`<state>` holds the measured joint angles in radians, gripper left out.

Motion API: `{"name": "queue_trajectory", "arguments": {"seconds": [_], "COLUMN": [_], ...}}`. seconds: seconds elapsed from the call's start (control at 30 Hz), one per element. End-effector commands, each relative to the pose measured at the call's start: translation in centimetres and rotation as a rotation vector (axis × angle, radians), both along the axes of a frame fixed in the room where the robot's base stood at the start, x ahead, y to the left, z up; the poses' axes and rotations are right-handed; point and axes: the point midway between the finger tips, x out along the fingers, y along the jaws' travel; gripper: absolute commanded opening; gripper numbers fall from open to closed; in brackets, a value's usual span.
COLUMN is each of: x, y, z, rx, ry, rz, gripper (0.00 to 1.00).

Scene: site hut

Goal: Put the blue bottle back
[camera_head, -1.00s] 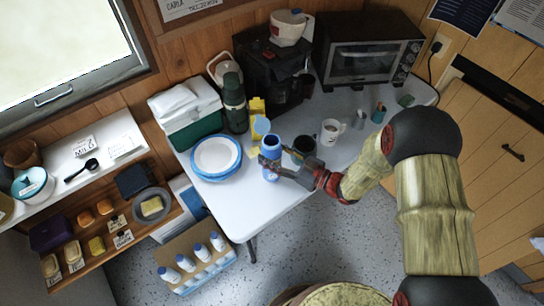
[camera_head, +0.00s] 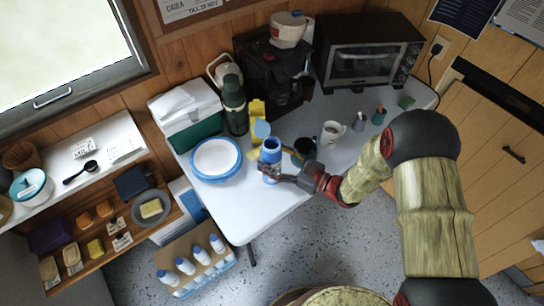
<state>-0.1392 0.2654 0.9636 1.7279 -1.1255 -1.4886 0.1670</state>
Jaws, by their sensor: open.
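The blue bottle (camera_head: 271,151) stands upright on the white table, near its front edge. My gripper (camera_head: 270,172) reaches in from the right and is open at the bottle's lower part. It hides some of that part, and I cannot tell whether the fingers touch it.
A dark mug (camera_head: 305,147) stands close right of the bottle, and a white mug (camera_head: 331,131) beyond it. Blue-rimmed plates (camera_head: 216,158) and a yellow carton (camera_head: 257,109) are to the left and behind. The table's front left (camera_head: 235,205) is clear.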

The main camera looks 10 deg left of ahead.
Motion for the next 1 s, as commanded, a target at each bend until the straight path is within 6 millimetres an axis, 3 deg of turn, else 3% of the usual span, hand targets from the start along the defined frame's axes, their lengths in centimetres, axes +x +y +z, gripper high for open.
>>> {"name": "queue_trajectory", "arguments": {"seconds": [0.17, 0.7, 1.0], "x": [0.0, -2.8, -3.6], "y": [-0.1, -9.1, -11.3], "z": [0.4, 0.4, 0.3], "rx": [0.000, 0.001, 0.000], "ry": [0.000, 0.002, 0.000], "rz": [-0.001, -0.004, -0.001], "gripper": [0.65, 0.65, 0.65]}}
